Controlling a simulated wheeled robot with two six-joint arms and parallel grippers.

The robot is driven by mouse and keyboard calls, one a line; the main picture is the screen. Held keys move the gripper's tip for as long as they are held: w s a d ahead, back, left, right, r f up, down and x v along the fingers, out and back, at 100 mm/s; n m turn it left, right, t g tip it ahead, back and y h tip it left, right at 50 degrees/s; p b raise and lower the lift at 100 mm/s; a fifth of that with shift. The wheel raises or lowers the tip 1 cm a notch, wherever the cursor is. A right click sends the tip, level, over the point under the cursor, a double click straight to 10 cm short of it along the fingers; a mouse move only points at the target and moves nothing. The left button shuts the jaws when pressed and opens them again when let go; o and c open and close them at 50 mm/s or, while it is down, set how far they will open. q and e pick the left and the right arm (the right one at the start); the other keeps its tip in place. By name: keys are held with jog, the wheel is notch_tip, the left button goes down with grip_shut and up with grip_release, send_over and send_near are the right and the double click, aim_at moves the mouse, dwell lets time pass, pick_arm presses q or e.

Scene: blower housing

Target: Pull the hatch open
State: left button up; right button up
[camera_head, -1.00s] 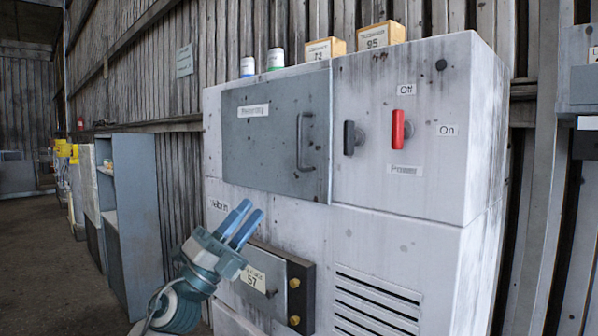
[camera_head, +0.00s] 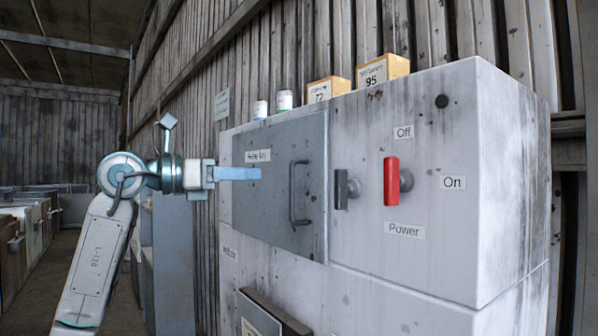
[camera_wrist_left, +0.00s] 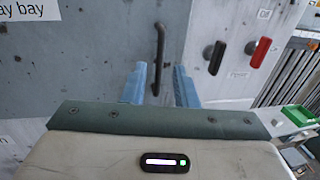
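The hatch (camera_head: 270,205) is a grey panel labelled as a relay bay, flat in the upper left of the white cabinet front, and looks shut. Its dark bar handle (camera_head: 293,192) stands upright near its right edge. My left gripper (camera_head: 258,173) points right in front of the hatch's left part in the head view, apart from the handle. In the left wrist view its two blue fingers (camera_wrist_left: 160,88) are spread, with the handle (camera_wrist_left: 158,60) beyond and between them. Nothing is between the fingertips. My right gripper is not in view.
A black switch handle (camera_head: 346,189) and a red power handle (camera_head: 391,181) stick out right of the hatch. Yellow boxes (camera_head: 383,69) and white containers (camera_head: 285,100) stand on the cabinet top. A lower panel (camera_head: 262,316) is below the hatch.

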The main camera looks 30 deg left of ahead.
pick_arm(q)
jog(key=p+x, duration=0.4)
jog(key=x, duration=0.5)
jog(key=shift+w+d, duration=0.15)
jog(key=shift+d, duration=0.05)
jog(key=shift+w+d, duration=0.1)
jog(key=shift+w, duration=0.05)
jog(key=shift+c, duration=1.1)
jog(key=c, duration=0.3)
grip_shut()
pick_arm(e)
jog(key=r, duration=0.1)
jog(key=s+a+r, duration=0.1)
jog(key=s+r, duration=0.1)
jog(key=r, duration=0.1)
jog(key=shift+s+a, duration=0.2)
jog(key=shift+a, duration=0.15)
